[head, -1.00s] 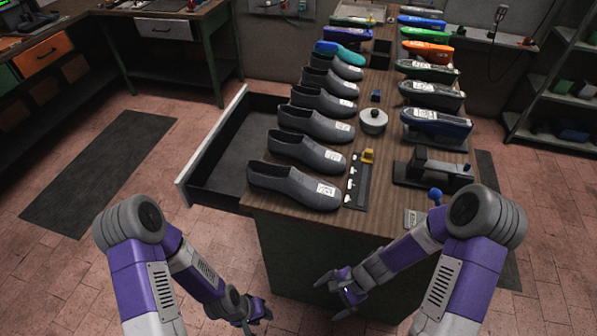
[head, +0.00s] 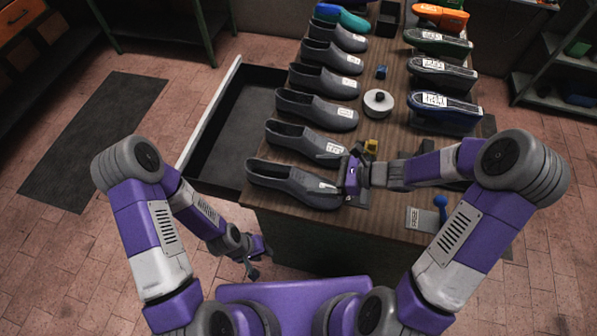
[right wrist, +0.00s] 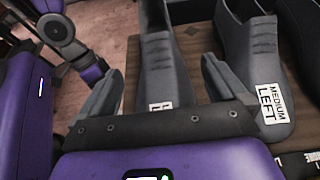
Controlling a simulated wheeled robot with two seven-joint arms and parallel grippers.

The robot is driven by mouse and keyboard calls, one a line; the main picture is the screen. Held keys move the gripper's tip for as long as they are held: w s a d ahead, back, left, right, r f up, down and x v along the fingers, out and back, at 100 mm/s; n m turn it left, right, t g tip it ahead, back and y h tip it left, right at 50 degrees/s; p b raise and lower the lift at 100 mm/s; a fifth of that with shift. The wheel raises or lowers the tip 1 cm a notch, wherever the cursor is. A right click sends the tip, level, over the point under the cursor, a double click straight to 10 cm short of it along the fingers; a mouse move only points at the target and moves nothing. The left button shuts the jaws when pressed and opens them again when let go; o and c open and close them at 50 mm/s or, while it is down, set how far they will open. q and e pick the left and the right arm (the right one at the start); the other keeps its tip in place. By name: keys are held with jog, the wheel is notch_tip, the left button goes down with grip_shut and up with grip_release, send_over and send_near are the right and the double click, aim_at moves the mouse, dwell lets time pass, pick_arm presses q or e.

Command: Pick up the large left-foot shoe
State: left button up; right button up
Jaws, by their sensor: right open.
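A row of dark grey shoes with white labels stands along the left side of the bench. My right gripper (head: 350,178) is open at the toe end of the nearest shoe (head: 285,183). In the right wrist view this shoe (right wrist: 158,65) shows between the two fingers, its label mostly hidden, so I cannot read its size. I cannot tell whether the fingers touch it. The second shoe (head: 300,140) is beside it; its label reads MEDIUM LEFT in the right wrist view (right wrist: 262,85). My left gripper (head: 255,262) hangs low in front of the bench, away from the shoes.
An open, empty-looking drawer (head: 228,130) juts out left of the bench (head: 395,216). A round white-rimmed object (head: 379,102) stands mid-bench. Shoe-shaped forms, one dark blue (head: 440,110), line the right side. A blue-knobbed tool (head: 441,204) is at the front right.

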aim_at(299, 175)
jog(key=x, duration=0.6)
jog(key=shift+a+f+b, duration=0.1)
jog(key=shift+a+b, duration=0.15)
jog(key=shift+b, duration=0.05)
jog(key=shift+s, duration=0.1)
grip_shut()
